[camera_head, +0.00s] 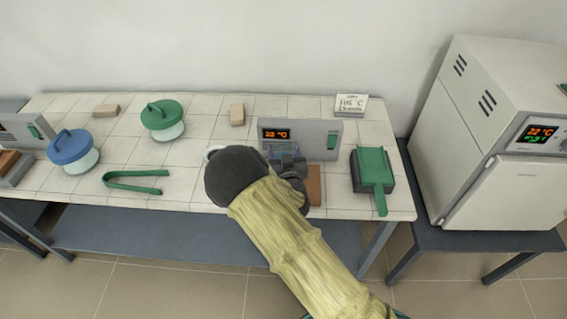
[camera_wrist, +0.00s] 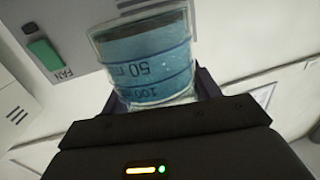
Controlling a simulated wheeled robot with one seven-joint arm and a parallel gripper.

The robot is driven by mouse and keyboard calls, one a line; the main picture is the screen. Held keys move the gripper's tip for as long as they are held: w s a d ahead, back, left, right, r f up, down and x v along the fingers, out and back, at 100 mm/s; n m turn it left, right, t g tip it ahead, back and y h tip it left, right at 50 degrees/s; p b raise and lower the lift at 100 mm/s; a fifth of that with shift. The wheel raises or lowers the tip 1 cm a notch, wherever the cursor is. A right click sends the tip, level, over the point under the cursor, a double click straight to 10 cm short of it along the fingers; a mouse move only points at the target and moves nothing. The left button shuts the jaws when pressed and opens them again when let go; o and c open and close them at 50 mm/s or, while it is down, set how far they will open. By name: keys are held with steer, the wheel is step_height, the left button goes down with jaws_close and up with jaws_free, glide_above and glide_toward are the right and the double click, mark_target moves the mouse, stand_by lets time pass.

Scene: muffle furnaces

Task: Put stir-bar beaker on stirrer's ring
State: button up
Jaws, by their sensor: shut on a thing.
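In the wrist view, a clear beaker (camera_wrist: 145,65) with blue liquid and 50 and 100 ml marks stands between my gripper's fingers (camera_wrist: 150,98). My gripper is shut on it. The beaker looks slightly tilted in that view, and I cannot make out a stir bar inside. In the head view, my gripper (camera_head: 292,168) is in front of a grey unit with a red display (camera_head: 322,128), and my arm hides most of the beaker. No stirrer ring is clearly seen.
A white oven (camera_head: 490,130) stands at the right. In the wrist view a green FAN switch (camera_wrist: 44,54) is close by.

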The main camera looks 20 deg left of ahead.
steer(key=shift+w+f, duration=0.1)
steer(key=shift+f, duration=0.4)
steer(key=shift+d+f+p, duration=0.1)
steer(key=shift+f+p, duration=0.2)
steer(key=shift+f, duration=1.8)
steer(key=shift+f, duration=0.1)
steer(key=o, duration=1.1)
steer(key=b+v, duration=0.2)
steer(key=v, duration=1)
